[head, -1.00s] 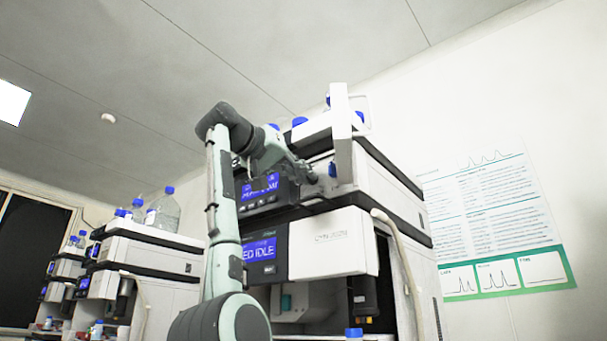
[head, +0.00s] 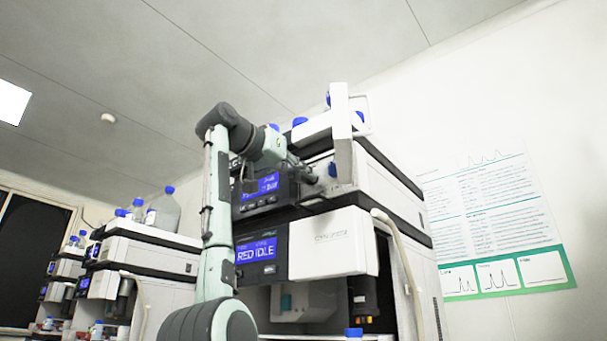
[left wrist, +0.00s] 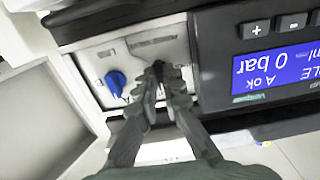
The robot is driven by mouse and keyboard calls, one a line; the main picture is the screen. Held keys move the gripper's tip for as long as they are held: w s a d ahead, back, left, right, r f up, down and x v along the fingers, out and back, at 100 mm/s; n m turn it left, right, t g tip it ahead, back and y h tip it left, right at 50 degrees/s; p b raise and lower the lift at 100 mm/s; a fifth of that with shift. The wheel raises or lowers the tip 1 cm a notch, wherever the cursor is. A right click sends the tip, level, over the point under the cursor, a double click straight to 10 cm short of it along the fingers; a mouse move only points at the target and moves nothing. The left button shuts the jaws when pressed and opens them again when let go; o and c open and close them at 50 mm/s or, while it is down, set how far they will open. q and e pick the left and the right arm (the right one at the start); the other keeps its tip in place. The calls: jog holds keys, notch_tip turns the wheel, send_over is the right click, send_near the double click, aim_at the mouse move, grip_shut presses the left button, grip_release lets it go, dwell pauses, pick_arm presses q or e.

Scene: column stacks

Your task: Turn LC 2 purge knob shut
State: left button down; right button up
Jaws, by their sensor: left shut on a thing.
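The pump module (head: 262,187) with a blue screen is high on the near column stack in the head view. Its pale front panel shows upside down in the left wrist view (left wrist: 140,50). My left gripper (left wrist: 158,80) is at this panel, its fingers shut on a small dark knob (left wrist: 159,66) that they mostly hide. A blue knob (left wrist: 116,82) sticks out of the same panel beside the fingers, apart from them; it also shows in the head view (head: 332,169). The knob's turn angle cannot be read. My right gripper is not in view.
The pump screen (left wrist: 280,66) reads 0 bar beside the fingers. Below, a module screen (head: 256,251) reads RED IDLE next to a white door (head: 333,244). A white upright bracket (head: 341,133) stands close to the gripper. Another stack (head: 150,249) is at left.

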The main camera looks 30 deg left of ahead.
pick_arm(q)
jog(key=c, duration=1.7)
grip_release()
jog(key=shift+s, duration=0.1)
jog(key=s, duration=0.8)
jog(key=s+a, duration=0.1)
jog(key=s, duration=0.3)
jog(key=shift+w, duration=0.1)
